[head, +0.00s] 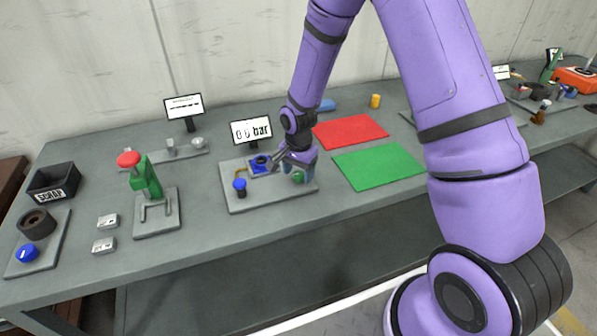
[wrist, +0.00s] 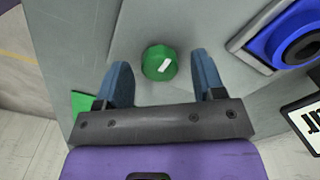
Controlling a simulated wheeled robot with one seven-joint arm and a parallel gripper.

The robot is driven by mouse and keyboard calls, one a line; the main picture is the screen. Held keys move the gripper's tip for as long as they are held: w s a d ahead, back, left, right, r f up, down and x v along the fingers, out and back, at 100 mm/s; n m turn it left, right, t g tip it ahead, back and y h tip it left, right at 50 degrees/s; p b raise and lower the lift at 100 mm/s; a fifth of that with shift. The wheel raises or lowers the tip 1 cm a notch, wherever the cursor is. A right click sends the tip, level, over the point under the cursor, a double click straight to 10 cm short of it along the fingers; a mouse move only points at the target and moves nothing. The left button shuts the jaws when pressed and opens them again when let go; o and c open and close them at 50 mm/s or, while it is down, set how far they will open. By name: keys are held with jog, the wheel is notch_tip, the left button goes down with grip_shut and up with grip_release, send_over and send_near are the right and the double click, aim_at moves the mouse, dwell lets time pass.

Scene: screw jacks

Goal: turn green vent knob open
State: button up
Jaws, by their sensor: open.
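The green vent knob (wrist: 159,63) is round with a white mark on its top, and the mark lies at a slant. In the wrist view it sits between the two fingers of my gripper (wrist: 162,80), with a gap on each side. My gripper is open and empty. In the head view my gripper (head: 297,170) is over the right part of the grey plate (head: 242,200), and the green knob (head: 298,178) is mostly hidden behind it. A display (head: 251,130) reading "0.0 bar" stands behind the plate.
A blue ring-shaped part (wrist: 295,40) on the plate lies right of the fingers in the wrist view. A blue-topped knob (head: 240,185) stands on the plate's left. Red (head: 349,131) and green mats (head: 378,166) lie to the right. A green press with a red knob (head: 147,178) stands left.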

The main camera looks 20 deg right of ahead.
jog(key=shift+f, duration=0.2)
jog(key=c, duration=0.9)
